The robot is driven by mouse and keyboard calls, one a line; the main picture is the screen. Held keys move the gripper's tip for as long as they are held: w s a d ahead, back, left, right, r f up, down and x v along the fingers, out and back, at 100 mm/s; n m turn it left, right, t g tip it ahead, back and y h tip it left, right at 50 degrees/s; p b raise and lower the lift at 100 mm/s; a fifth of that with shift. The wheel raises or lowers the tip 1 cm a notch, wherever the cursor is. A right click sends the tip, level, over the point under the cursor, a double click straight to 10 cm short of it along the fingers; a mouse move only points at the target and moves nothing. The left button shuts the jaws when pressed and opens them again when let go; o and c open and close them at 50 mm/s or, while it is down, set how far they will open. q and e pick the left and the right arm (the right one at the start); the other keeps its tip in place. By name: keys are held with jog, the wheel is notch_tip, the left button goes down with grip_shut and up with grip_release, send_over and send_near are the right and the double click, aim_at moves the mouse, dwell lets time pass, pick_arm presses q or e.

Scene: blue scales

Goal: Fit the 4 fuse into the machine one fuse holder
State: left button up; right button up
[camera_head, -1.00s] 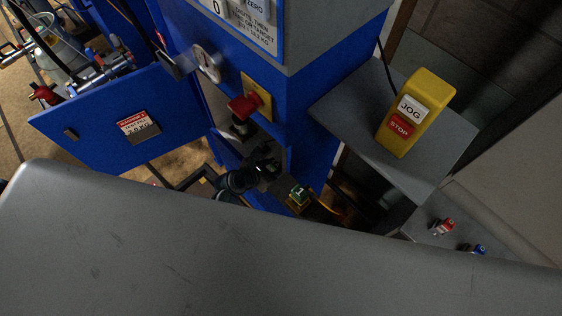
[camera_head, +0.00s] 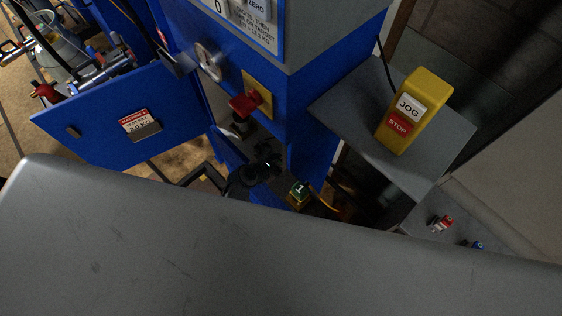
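Two small parts, one red and white (camera_head: 442,223) and one blue (camera_head: 474,244), lie on a grey surface at the lower right; they may be fuses, but no numbers are readable. A dark jointed part (camera_head: 255,172), seemingly my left arm's end, is in front of the machine's lower opening. Its fingers cannot be made out, nor whether it holds anything. My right gripper is not in view. No fuse holder can be clearly identified.
A blue door (camera_head: 95,135) stands open at the left. A red knob (camera_head: 245,104) projects from the machine. A yellow JOG/STOP box (camera_head: 414,110) is on a grey shelf (camera_head: 345,107). A large grey surface (camera_head: 230,250) hides the whole foreground.

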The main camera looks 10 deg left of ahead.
pick_arm(q)
jog(key=shift+o, duration=0.7)
jog(key=v, duration=1.2)
jog(key=s+a+f+m+g+y, duration=0.1)
jog(key=s+a+f+m, duration=0.25)
jog(key=f, duration=0.35)
jog(key=s+a+f+m+g+y, duration=0.2)
jog(key=s+f+m, duration=0.3)
jog(key=f, duration=0.3)
jog(key=s+a+f+m+g+y, duration=0.1)
jog(key=s+a+f+m, duration=0.1)
jog(key=s+f+m, duration=0.35)
jog(key=s+a+f+m+g+y, duration=0.1)
jog(key=s+a+f+m, duration=0.3)
jog(key=s+f+m, duration=0.3)
jog(key=s+a+f+m+g+y, duration=0.1)
jog(key=s+a+f+m, duration=0.3)
jog(key=s, duration=0.9)
notch_tip(320, 180, down, 3)
jog(key=m+g, duration=0.1)
jog(key=m, duration=0.3)
jog(key=shift+m+g+y, duration=0.3)
jog(key=shift+y, duration=0.1)
